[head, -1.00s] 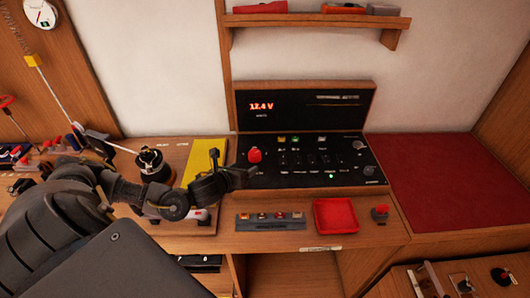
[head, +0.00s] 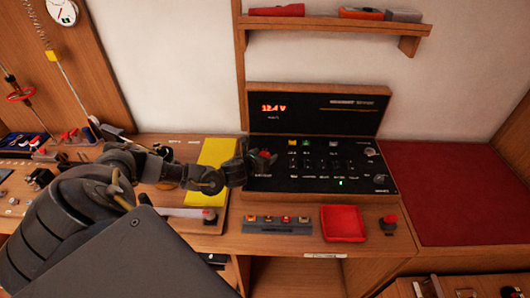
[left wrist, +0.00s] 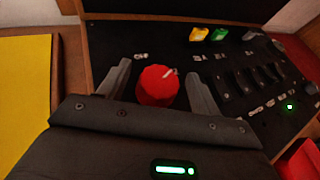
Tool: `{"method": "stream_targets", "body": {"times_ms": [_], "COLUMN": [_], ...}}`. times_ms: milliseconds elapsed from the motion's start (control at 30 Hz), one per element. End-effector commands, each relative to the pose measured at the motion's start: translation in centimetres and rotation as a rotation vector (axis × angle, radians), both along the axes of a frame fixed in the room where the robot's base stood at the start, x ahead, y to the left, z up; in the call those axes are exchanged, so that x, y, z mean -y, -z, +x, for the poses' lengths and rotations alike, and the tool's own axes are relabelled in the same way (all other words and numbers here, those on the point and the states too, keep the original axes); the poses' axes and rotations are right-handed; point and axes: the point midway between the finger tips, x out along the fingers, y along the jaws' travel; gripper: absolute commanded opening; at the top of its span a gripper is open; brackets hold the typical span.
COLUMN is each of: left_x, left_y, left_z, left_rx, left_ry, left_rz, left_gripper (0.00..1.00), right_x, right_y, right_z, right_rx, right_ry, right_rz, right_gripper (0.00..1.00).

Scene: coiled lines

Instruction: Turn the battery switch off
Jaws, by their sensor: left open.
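The battery switch is a red round knob (left wrist: 157,87) with a pale pointer mark, on the left of the black control panel (head: 318,184). In the left wrist view the mark points to the upper right, and a small label sits to the knob's upper left. My left gripper (left wrist: 160,88) is open, with one finger on each side of the knob; I cannot tell whether they touch it. In the head view my left gripper (head: 256,160) is at the panel's left edge and partly hides the knob (head: 266,157). My right gripper is not in view.
A lit display (head: 310,110) reading 12.4 V stands behind the panel. A red tray (head: 343,223), a grey strip of buttons (head: 277,224) and a red-topped button (head: 389,221) lie in front. A yellow mat (head: 216,156) is at the left, a shelf (head: 335,28) above.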

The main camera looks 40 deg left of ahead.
Motion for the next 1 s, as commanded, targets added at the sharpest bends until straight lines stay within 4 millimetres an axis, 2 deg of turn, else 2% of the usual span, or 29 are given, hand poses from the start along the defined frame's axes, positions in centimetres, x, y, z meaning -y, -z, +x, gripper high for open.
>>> {"method": "stream_targets", "body": {"times_ms": [167, 467, 800, 1000], "left_x": [-0.13, -0.16, -0.16, -0.10], "left_y": [0.40, 0.55, 0.53, 0.51], "left_z": [1.06, 1.19, 1.18, 1.18], "left_rx": [-0.001, -0.001, -0.001, 0.000], "left_ry": [0.001, 0.001, 0.001, -0.010], "left_rz": [-0.001, -0.001, -0.001, -0.001], "left_gripper": [0.64, 0.64, 0.21, 0.20], "right_x": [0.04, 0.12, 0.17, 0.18], "right_y": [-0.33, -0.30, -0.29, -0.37], "right_z": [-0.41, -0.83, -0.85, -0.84], "right_rx": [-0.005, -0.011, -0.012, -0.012], "right_ry": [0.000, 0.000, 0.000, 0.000], "right_rz": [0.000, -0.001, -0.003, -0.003], "right_gripper": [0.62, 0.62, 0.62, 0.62]}}
